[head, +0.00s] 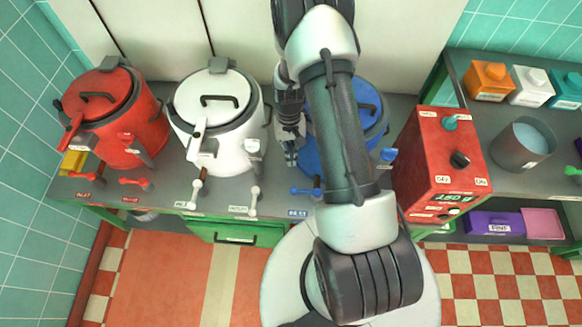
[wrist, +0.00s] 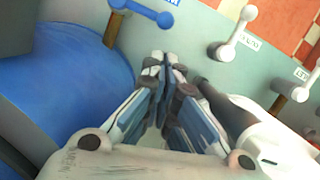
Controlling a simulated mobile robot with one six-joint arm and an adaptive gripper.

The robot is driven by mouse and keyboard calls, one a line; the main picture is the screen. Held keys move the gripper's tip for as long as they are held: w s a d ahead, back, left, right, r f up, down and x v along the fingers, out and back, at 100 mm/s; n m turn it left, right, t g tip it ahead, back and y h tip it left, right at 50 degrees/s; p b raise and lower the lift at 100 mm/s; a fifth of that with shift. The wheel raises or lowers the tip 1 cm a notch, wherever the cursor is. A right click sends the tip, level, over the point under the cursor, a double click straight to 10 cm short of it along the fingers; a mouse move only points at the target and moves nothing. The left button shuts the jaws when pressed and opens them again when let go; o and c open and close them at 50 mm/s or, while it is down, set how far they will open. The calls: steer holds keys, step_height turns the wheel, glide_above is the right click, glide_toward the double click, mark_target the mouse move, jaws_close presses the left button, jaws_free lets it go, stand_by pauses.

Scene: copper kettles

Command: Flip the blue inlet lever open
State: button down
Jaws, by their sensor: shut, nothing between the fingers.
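A blue lever (head: 306,191) stands on the front edge of the counter, before the blue kettle (head: 372,105), which my arm mostly covers. In the wrist view the blue lever (wrist: 143,12) is at the top, on a brown stem, beyond my fingertips and apart from them. Its label is cut off, so I cannot read whether it is the inlet. Any second blue lever is hidden behind my arm. My gripper (head: 291,160) is shut and empty, pointing down between the white and blue kettles. It also shows in the wrist view (wrist: 165,62).
The white kettle (head: 192,103) stands left of my gripper, with white levers (head: 254,200) before it. The red kettle (head: 139,136) is further left. A red box with a display (head: 430,165) stands right of my arm. Bare counter lies between the kettles and levers.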

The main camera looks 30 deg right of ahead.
mark_target(306, 192)
steer(key=b+x, duration=0.2)
steer(key=x, duration=0.7)
steer(key=shift+f+b, duration=0.25)
steer(key=shift+b, duration=0.15)
steer(key=shift+a, duration=0.1)
steer(key=shift+s+a+n, duration=0.15)
steer(key=shift+a+n, duration=0.05)
steer(key=shift+n, duration=0.2)
